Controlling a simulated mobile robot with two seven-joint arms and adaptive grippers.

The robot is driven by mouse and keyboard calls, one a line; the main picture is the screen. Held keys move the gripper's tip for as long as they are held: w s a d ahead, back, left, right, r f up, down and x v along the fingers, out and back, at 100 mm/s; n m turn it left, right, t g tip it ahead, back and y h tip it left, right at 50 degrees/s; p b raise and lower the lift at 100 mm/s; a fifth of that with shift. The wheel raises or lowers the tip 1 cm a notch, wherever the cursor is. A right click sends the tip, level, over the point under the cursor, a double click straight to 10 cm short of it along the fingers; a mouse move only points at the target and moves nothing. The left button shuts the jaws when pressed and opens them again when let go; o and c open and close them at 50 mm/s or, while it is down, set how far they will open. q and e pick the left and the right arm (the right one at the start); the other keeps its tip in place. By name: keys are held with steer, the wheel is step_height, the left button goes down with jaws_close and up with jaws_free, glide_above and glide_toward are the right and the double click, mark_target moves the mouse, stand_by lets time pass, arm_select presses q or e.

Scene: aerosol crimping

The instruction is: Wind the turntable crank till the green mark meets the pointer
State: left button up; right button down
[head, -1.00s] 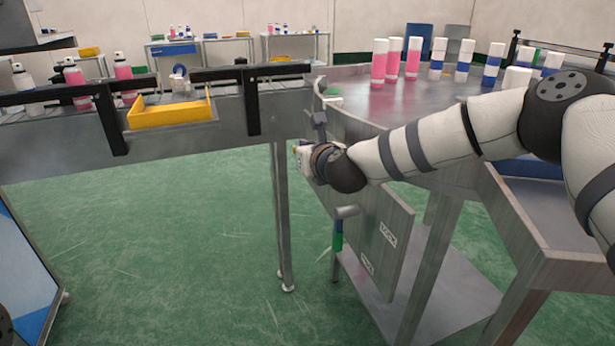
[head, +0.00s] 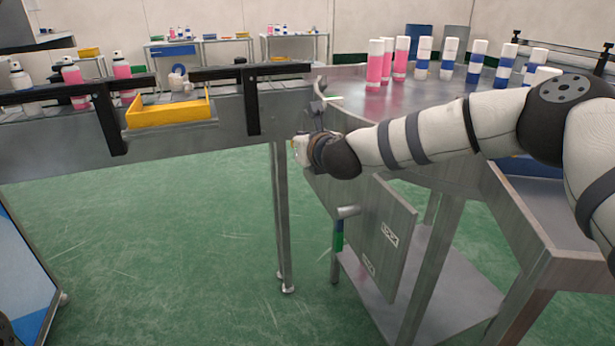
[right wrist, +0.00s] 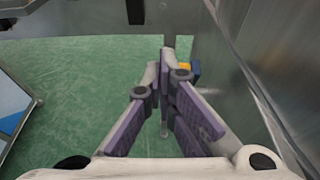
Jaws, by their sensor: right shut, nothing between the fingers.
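The turntable (head: 440,100) is the round metal top at the right, with pink-and-white and blue-and-white cans standing on it. A small pale-green strip (head: 333,98) shows at its near left rim, beside a grey upright piece (head: 319,88) that may be the pointer. My right gripper (head: 298,150) is beside the rim's left side, largely hidden by its wrist in the head view. In the right wrist view its purple-padded fingers (right wrist: 164,72) are shut and empty. A blue-and-orange piece (right wrist: 191,69) shows just past the fingertips. I cannot identify the crank surely. My left gripper is out of view.
A grey lever with a green-and-blue grip (head: 339,236) hangs beside a labelled metal panel (head: 388,236) below the turntable. A conveyor with black rails (head: 250,70) and a yellow tray (head: 168,112) runs left. The green floor (head: 180,250) is open below.

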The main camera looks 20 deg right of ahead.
steer(key=shift+w+r, duration=0.4)
steer(key=shift+w, duration=0.35)
stand_by(0.4)
stand_by(0.5)
